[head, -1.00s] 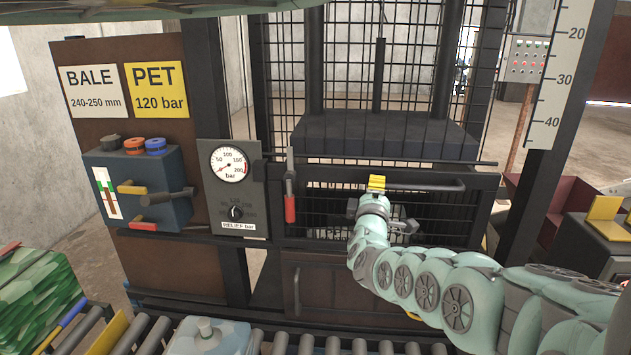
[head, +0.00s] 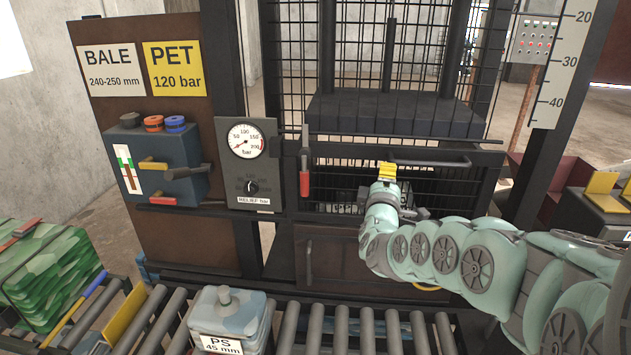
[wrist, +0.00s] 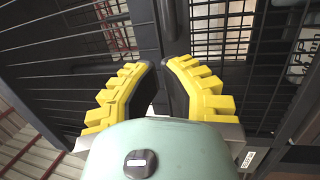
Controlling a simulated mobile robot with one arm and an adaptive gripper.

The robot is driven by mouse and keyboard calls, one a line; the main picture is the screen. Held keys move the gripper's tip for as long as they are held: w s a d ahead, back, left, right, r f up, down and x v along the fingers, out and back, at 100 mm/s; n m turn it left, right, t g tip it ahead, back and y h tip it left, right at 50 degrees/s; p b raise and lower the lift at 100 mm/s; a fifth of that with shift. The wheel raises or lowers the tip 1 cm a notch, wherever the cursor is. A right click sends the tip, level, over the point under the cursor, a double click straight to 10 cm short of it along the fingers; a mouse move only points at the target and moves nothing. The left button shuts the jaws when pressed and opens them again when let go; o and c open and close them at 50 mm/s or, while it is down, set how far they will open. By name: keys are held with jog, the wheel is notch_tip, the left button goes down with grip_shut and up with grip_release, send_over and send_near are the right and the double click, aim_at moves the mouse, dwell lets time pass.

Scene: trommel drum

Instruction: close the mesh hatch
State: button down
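The mesh hatch (head: 340,180) is a dark framed panel low on the baler front, below the press plate. Its horizontal bar handle (head: 437,163) runs along the upper part. How far the hatch stands from its frame I cannot tell. My gripper (head: 387,169) has yellow fingertips just below and beside the handle's left end. In the wrist view my gripper (wrist: 161,65) has its two fingers apart, with a dark bar (wrist: 168,20) running up ahead of the gap. Nothing is clearly held. My gripper and forearm hide part of the hatch.
A red-handled lever (head: 304,175) hangs left of the hatch, beside the pressure gauge panel (head: 250,165). A valve block (head: 160,160) is farther left. An upright ruler post (head: 530,155) stands right.

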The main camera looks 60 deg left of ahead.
jog(key=v, duration=0.8)
jog(key=shift+r, duration=0.3)
jog(key=shift+s+d, duration=0.1)
